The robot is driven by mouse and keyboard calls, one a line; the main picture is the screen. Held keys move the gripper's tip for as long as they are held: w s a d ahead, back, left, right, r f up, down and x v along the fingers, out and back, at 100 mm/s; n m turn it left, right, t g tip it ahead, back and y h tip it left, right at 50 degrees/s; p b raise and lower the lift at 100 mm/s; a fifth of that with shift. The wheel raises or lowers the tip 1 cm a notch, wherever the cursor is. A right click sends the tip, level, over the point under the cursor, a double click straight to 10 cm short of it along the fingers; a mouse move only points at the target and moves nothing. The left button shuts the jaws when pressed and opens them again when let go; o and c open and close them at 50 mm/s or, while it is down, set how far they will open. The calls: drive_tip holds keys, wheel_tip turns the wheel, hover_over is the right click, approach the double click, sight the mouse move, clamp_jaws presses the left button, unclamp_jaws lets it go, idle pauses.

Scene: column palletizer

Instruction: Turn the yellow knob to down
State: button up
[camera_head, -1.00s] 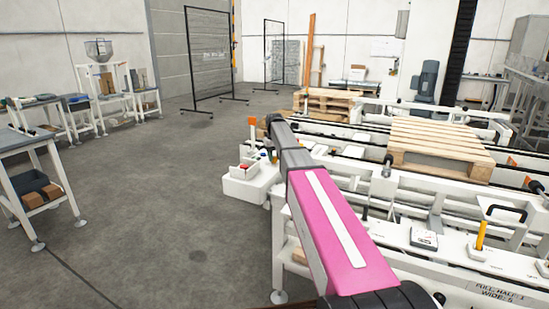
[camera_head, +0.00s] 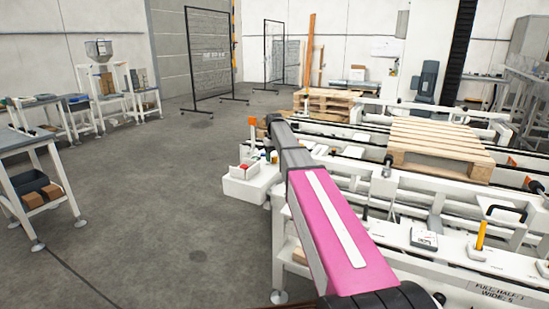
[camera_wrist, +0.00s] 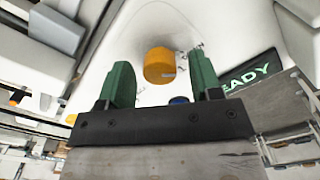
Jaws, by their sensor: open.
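The yellow knob (camera_wrist: 160,66) is a round yellow-orange cylinder on a white panel in the wrist view. My gripper (camera_wrist: 163,84) is open, with one green finger on each side of the knob in the picture. Gaps show between the knob and both fingers, and I cannot tell how far the fingertips are from the panel. The knob's pointer direction is not clear. In the head view my arm hides the knob and the gripper cannot be made out.
A dark display (camera_wrist: 250,70) reading "EADY" lies right of the knob. A blue button (camera_wrist: 179,100) shows just below the knob, partly behind my gripper. A white conveyor frame with a wooden pallet (camera_head: 440,140) stands to the right. The floor (camera_head: 150,200) on the left is open.

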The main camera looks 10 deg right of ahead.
sight(274, 157)
wheel_tip(274, 157, up, 11)
idle(0.5)
drive_tip(key=shift+f, duration=0.15)
